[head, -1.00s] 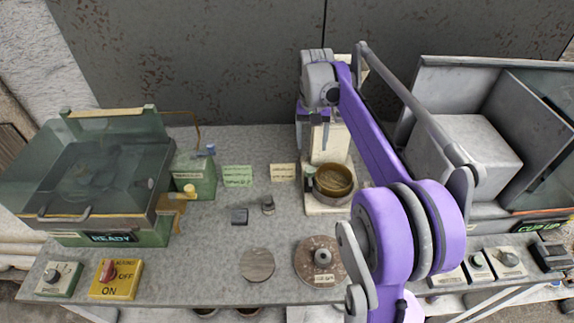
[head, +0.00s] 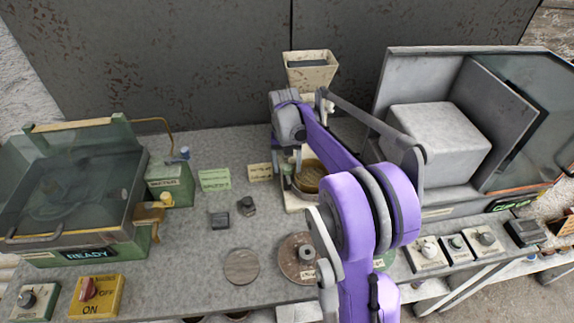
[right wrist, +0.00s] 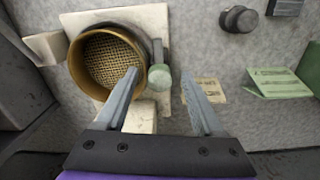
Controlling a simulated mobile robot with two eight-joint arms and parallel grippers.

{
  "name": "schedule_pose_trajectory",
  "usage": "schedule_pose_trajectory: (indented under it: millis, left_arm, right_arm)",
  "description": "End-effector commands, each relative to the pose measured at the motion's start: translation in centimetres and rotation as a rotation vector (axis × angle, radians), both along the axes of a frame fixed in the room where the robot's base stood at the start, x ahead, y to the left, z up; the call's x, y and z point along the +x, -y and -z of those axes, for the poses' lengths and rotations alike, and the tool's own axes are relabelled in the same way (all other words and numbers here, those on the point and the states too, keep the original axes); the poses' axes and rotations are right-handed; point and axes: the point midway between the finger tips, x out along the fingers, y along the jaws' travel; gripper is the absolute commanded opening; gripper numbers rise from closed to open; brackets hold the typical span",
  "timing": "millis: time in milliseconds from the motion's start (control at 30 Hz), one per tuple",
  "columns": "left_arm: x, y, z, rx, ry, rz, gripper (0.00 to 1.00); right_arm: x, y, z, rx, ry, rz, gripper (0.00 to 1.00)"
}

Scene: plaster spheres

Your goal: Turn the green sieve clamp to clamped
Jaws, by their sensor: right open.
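The green sieve clamp (right wrist: 160,77) is a small pale green knob on a grey stem beside the sieve in the right wrist view. The brass sieve (right wrist: 107,58) has a mesh floor and sits on a cream base; it also shows in the head view (head: 312,178), partly behind my right arm. My right gripper (right wrist: 159,85) is open, its fingertips pointing to either side of the clamp, with nothing held. Whether the fingers touch the clamp cannot be told. In the head view my right gripper (head: 286,160) is over the clamp side of the sieve. My left gripper is not in view.
A cream hopper (head: 311,70) rises behind the sieve. A green label card (head: 215,180) and a cream one (head: 260,172) lie left of it. A green READY machine (head: 70,190) stands left; a grey open cabinet (head: 440,140) stands right.

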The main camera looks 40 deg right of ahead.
Motion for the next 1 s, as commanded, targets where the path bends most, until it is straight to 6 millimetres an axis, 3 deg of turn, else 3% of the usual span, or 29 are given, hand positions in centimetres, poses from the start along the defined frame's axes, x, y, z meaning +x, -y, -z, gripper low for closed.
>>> schedule_pose_trajectory:
  millis: [167,533,1000]
  left_arm:
    - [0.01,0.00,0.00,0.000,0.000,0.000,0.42]
    - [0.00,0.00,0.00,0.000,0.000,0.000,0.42]
    - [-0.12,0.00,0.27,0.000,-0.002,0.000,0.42]
  right_arm:
    - [0.01,0.00,-0.03,0.000,0.000,0.000,0.66]
    - [0.01,0.01,-0.05,0.000,0.000,0.000,0.00]
    - [-0.03,0.02,-0.02,0.000,0.000,-0.072,0.00]
